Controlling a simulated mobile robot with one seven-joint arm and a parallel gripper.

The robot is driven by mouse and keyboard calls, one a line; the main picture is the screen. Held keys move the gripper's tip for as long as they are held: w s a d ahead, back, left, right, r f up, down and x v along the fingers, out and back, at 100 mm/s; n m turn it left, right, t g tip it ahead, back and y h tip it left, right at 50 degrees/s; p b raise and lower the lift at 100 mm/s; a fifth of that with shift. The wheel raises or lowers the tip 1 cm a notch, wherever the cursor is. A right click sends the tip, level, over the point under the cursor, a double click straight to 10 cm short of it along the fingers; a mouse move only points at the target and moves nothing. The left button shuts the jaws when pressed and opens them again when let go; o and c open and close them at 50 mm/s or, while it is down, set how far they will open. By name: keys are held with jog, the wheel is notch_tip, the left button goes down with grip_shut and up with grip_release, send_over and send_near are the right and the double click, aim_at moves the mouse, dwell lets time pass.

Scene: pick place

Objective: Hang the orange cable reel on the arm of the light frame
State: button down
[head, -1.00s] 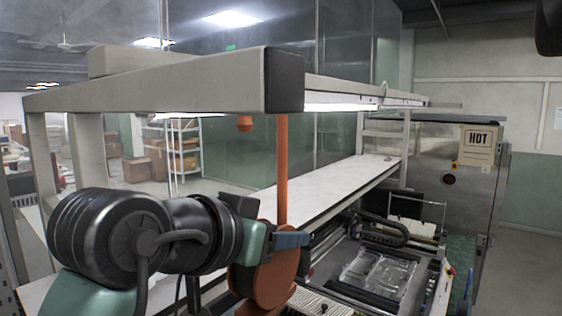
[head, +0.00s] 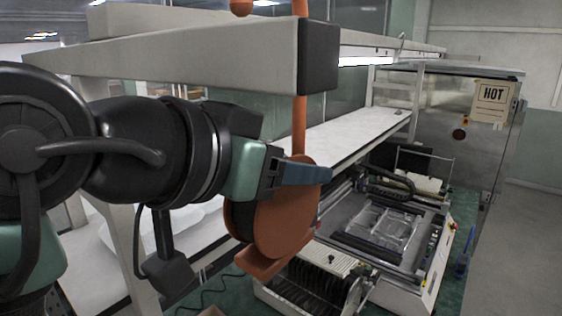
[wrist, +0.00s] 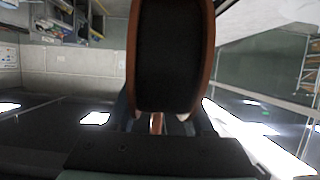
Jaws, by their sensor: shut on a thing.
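The orange cable reel (head: 287,212) hangs upright from my gripper (head: 308,173), which is shut on it near the disc's upper part. Its orange rod rises behind the end of the light frame's pale arm (head: 200,62), which hides the rod's middle. The rod's top and an orange knob (head: 240,6) show above the arm, cut by the picture's top edge. Whether the hook touches the arm cannot be told. In the wrist view the reel (wrist: 168,55) shows its black drum between orange rims, just beyond my gripper (wrist: 157,123).
A long white shelf (head: 345,132) runs behind the frame. Below right stands a grey machine (head: 375,235) with a slotted unit (head: 320,285) beside it. A steel cabinet with a HOT sign (head: 493,100) is at the right. Grey floor is clear at far right.

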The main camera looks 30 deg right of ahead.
aim_at(238, 219)
jog(key=shift+s+a, duration=0.3)
jog(key=shift+a, duration=0.5)
jog(key=shift+s+a, duration=0.3)
jog(key=shift+a, duration=0.55)
jog(key=shift+s+a, duration=0.3)
jog(key=shift+a, duration=0.5)
jog(key=shift+d+f+b, duration=0.1)
jog(key=shift+f+b, duration=1.4)
jog(key=shift+f, duration=0.05)
jog(key=shift+c, duration=1)
grip_release()
jog(key=shift+f, duration=0.1)
